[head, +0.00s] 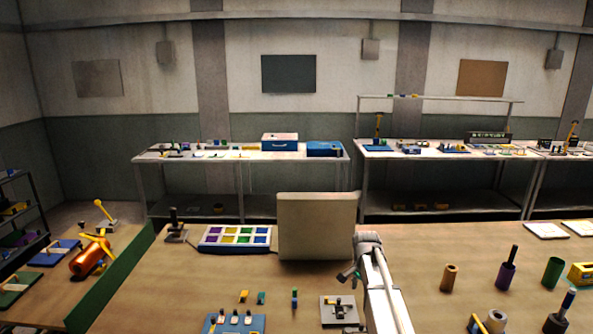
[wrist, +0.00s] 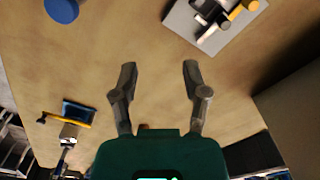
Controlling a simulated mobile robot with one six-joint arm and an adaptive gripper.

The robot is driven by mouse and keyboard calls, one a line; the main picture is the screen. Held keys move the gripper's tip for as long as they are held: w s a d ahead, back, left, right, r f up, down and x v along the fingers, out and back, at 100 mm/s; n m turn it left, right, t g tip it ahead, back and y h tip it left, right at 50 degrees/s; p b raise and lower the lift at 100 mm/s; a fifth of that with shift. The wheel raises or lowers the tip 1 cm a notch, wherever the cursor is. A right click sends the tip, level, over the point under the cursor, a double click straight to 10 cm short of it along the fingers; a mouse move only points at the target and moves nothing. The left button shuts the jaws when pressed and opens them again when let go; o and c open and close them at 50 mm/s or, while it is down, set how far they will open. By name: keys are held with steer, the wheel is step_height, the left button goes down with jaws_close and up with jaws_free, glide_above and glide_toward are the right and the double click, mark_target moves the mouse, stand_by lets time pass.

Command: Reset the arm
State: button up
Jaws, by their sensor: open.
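My gripper (wrist: 158,70) is open and empty in the wrist view, with its two dark fingers apart over bare wooden tabletop. A grey plate (wrist: 187,22) with black, white and yellow parts on it lies beyond the right fingertip, apart from it. In the head view my gripper (head: 349,276) is small, beside the lower right edge of an upright beige panel (head: 317,228). My arm reaches up to it from the bottom of the picture. The fingertips are too small there to make out.
The wooden table (head: 410,265) holds a tray of coloured squares (head: 236,237), a blue board with pegs (head: 234,323) and a grey plate fixture (head: 339,311). Cylinders (head: 507,268) stand at the right. A green divider (head: 112,280) edges the left. A blue disc (wrist: 62,10) shows in the wrist view.

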steer(key=s+a+n+b, duration=0.1)
steer(key=s+n, duration=0.4)
steer(key=s, duration=0.8)
steer(key=s+a+f+n, duration=0.1)
steer(key=s+a+n, duration=0.2)
steer(key=s, duration=1.1)
steer(key=n, duration=0.2)
steer(key=shift+a+f+n+b, duration=0.15)
steer(key=shift+f+n+b, duration=0.15)
steer(key=shift+n+b, duration=0.1)
